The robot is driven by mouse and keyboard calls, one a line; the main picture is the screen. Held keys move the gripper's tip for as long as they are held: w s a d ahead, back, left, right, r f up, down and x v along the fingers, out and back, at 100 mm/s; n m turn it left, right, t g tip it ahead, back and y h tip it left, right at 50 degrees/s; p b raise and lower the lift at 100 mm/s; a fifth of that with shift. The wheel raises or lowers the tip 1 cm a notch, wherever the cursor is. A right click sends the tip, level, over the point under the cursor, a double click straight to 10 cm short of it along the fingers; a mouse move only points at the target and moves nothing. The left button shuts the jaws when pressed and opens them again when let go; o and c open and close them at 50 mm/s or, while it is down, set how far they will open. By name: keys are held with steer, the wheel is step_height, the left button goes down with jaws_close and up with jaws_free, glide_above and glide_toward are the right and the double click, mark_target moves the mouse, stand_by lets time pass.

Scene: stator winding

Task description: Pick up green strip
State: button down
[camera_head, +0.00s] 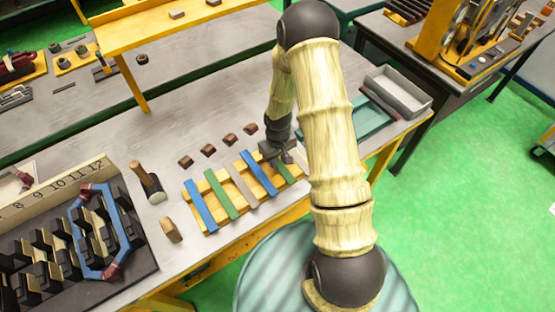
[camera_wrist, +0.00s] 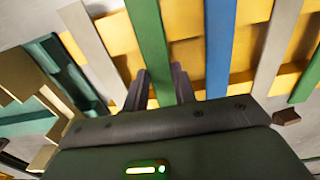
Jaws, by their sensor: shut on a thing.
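A green strip (camera_head: 287,172) lies on the yellow slatted rack, between a blue strip (camera_head: 260,173) and a grey strip (camera_head: 300,159). In the wrist view the green strip (camera_wrist: 149,42) runs down between the two dark fingers. My gripper (camera_head: 279,152) is at the strip's far end and is shut on it; its fingertips also show in the wrist view (camera_wrist: 160,88). I cannot tell whether the strip is lifted off the rack. A second green strip (camera_head: 221,194) lies further left on the rack.
The rack (camera_head: 191,212) also holds another blue strip (camera_head: 200,206) and another grey strip (camera_head: 242,186). Several small brown blocks (camera_head: 208,150) lie behind it. A hammer (camera_head: 147,181) is to the left. A grey tray (camera_head: 398,91) and a teal tray (camera_head: 372,122) are to the right.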

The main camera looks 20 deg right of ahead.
mark_target(278, 163)
step_height(278, 163, up, 10)
steer(key=b, duration=0.1)
steer(key=shift+b, duration=0.4)
steer(key=shift+f, duration=0.1)
stand_by(0.4)
steer(key=f+m, duration=0.1)
steer(key=f, duration=0.1)
steer(key=w+f+m, duration=0.1)
steer(key=f, duration=0.2)
steer(key=f+m, duration=0.1)
steer(key=f, duration=0.2)
steer(key=shift+w+a, duration=0.15)
steer(key=shift+w, duration=0.1)
